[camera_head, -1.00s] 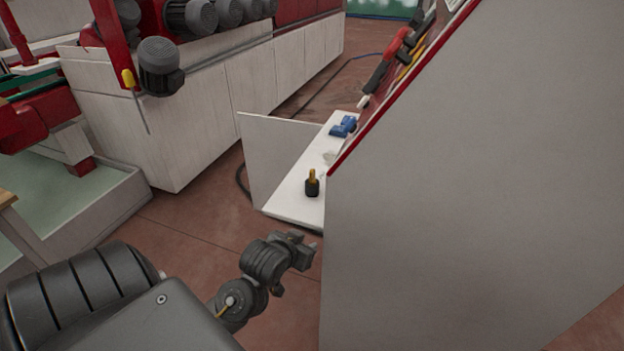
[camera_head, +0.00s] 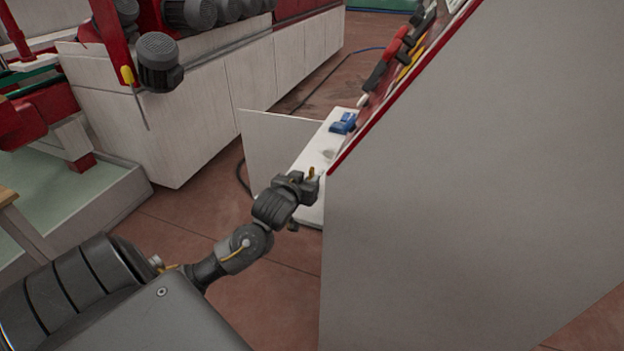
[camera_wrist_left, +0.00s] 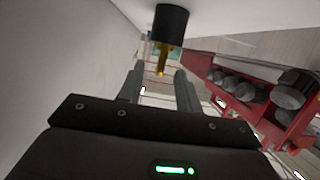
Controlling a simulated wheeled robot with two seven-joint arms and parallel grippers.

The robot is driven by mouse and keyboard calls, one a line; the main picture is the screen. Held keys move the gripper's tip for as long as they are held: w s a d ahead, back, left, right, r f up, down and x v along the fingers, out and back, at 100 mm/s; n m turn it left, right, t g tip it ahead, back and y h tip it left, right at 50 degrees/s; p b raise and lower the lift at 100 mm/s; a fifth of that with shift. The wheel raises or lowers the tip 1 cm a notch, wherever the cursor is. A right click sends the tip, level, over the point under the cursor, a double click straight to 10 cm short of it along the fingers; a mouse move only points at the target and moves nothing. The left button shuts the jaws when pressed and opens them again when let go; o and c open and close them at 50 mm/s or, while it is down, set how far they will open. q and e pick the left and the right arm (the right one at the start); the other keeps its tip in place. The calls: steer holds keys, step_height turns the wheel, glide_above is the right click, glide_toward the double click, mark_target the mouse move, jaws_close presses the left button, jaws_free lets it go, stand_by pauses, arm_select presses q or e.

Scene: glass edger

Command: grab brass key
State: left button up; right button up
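The brass key (camera_head: 311,173) shows in the head view just past my left gripper (camera_head: 308,186), above the white shelf. My gripper hides most of its black base. In the left wrist view, which looks upside down, the brass key (camera_wrist_left: 162,59) sticks out of a black round base (camera_wrist_left: 170,24) on the white surface. The two fingers of my left gripper (camera_wrist_left: 160,77) are apart. The key's end appears in line with the gap between them, and I see no finger touching it. My right gripper is not in view.
A large grey cabinet side (camera_head: 470,200) stands close on the right of my left gripper. A blue object (camera_head: 343,123) lies farther back on the white shelf (camera_head: 312,155). An upright white panel (camera_head: 270,145) edges the shelf. Red-handled tools (camera_head: 392,50) hang above.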

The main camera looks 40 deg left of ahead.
mark_target(310, 174)
arm_select(q)
steer(key=shift+w, duration=0.15)
steer(key=p+x, duration=0.2)
steer(key=x, duration=0.2)
steer(key=shift+w+a+f, duration=0.1)
steer(key=shift+a+f, duration=0.05)
steer(key=shift+a, duration=0.05)
steer(key=shift+w+f, duration=0.15)
steer(key=shift+w, duration=0.1)
steer(key=shift+c, duration=0.3)
jaws_close()
